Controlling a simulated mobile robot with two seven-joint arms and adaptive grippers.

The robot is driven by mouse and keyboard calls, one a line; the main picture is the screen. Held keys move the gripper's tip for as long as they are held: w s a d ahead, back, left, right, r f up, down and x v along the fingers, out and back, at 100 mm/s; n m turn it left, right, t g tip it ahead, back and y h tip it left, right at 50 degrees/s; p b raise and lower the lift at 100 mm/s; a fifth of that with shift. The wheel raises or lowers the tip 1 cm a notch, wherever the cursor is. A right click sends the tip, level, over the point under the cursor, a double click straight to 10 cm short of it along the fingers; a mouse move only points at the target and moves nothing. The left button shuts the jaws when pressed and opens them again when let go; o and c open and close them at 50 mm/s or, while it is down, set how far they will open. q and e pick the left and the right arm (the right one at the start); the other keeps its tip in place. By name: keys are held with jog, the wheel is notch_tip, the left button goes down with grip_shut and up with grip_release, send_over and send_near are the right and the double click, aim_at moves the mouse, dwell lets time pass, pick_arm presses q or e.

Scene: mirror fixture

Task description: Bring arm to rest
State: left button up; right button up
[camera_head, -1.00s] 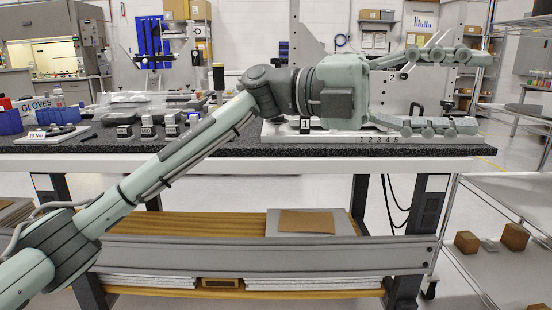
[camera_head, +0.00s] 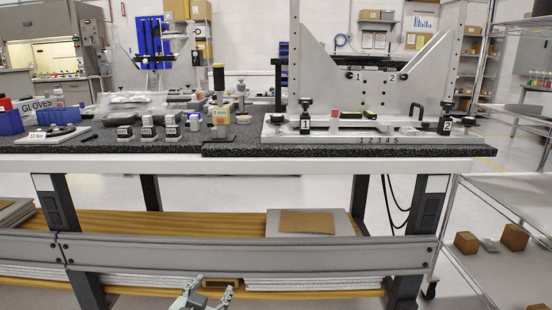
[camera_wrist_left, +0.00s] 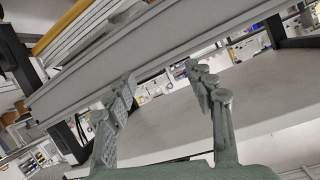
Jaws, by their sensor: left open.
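My left gripper (camera_head: 207,292) shows at the bottom edge of the head view, low in front of the bench's lower shelf beam. Its fingers are apart with nothing between them. The left wrist view shows the same two fingers (camera_wrist_left: 163,88) spread and empty, with the grey shelf beam (camera_wrist_left: 165,50) beyond them. The rest of my left arm is out of the head view. My right gripper is in neither view.
The bench (camera_head: 150,165) has a dark mat with the mirror fixture (camera_head: 375,80) at right. A wire rack (camera_head: 500,225) with brown boxes is at right.

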pick_arm(q)
jog(key=s+a+f+n+g+y, duration=0.1)
jog(key=s+a+f+g, duration=0.2)
jog(key=s+f, duration=0.4)
jog(key=s+a+f+g, duration=0.4)
jog(key=s+f, duration=0.3)
jog(key=s, duration=0.6)
jog(key=s+a+f+n+g+y, duration=0.1)
jog(key=s+a+f+g, duration=0.2)
jog(key=s, duration=0.7)
notch_tip(320, 180, down, 4)
jog(key=shift+a+f+n+g+y, duration=0.3)
jog(key=shift+a+g, duration=0.1)
jog(key=shift+a, duration=0.6)
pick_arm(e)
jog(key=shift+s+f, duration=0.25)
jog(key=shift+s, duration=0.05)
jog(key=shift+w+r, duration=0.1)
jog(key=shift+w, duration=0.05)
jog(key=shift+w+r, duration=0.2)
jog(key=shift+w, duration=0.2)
